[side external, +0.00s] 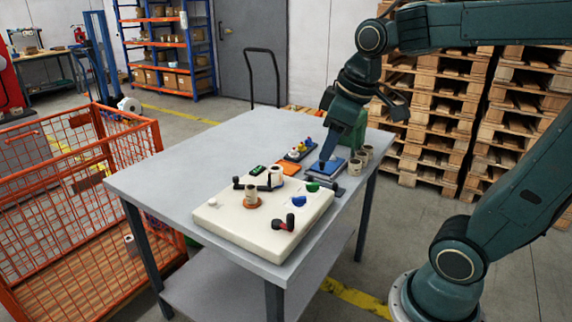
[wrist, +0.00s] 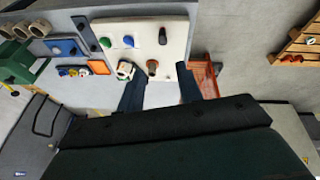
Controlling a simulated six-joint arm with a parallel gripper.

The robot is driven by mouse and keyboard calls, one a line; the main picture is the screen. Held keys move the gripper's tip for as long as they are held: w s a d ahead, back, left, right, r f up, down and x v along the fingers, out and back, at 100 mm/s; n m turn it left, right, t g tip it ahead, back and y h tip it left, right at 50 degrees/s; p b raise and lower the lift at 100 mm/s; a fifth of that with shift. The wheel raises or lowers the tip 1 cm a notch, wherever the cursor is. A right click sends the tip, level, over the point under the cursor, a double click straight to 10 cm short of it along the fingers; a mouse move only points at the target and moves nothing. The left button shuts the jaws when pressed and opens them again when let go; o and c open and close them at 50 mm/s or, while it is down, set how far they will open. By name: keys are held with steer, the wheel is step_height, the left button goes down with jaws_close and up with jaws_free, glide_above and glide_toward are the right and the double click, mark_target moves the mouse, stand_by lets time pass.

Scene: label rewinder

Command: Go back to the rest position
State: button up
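The cream label rewinder (side external: 225,222) lies on the grey table, with label rolls (side external: 277,174) and dark, green and blue knobs on its top. It also shows in the wrist view (wrist: 175,30), beyond my fingertips. My gripper (side external: 325,157) points down above the back right of the table, near the blue tray (side external: 338,164). In the side view its fingertips are small, and I cannot tell their height. In the wrist view my two fingers (wrist: 160,82) stand apart with nothing between them.
An orange tray (side external: 288,169) and a tray of small coloured items (side external: 300,151) lie behind the rewinder. Several label rolls (side external: 355,166) and a green object (side external: 355,135) stand at the back right. An orange mesh cage (side external: 75,215) stands left; pallets (side external: 440,110) stand behind. The table's left part is clear.

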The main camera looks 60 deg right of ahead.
steer(key=s+a+f+m+t, duration=0.1)
steer(key=s+a, duration=0.3)
steer(key=s, duration=0.4)
steer(key=shift+a+f+m+t+y, duration=0.3)
steer(key=shift+f+m+t, duration=0.1)
steer(key=shift+f+m, duration=0.2)
